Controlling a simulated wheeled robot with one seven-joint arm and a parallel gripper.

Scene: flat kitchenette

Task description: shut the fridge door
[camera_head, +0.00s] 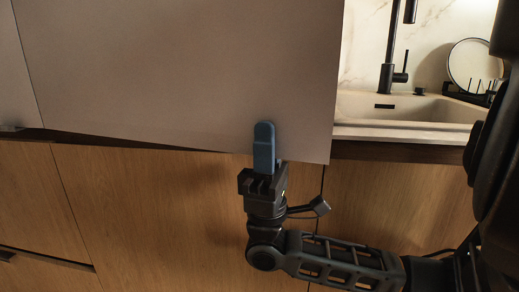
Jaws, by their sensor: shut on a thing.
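The fridge door (180,70) is a large plain light grey panel filling the upper left and middle of the head view. Its lower edge slants down to the right, and a dark wedge shows under it, so it appears to stand out from the front. My gripper (264,135) is at the lower edge, near the right corner. One blue finger lies against the outer face; the other finger is hidden, apparently behind the panel. The gripper is shut on the door. The fridge inside and the hinge are out of sight.
Wooden cabinet fronts (150,215) run below the door. To the right are a pale sink (420,108), a black faucet (393,70) and a rack with a round plate (474,64). Another grey panel (14,80) borders the door on the left.

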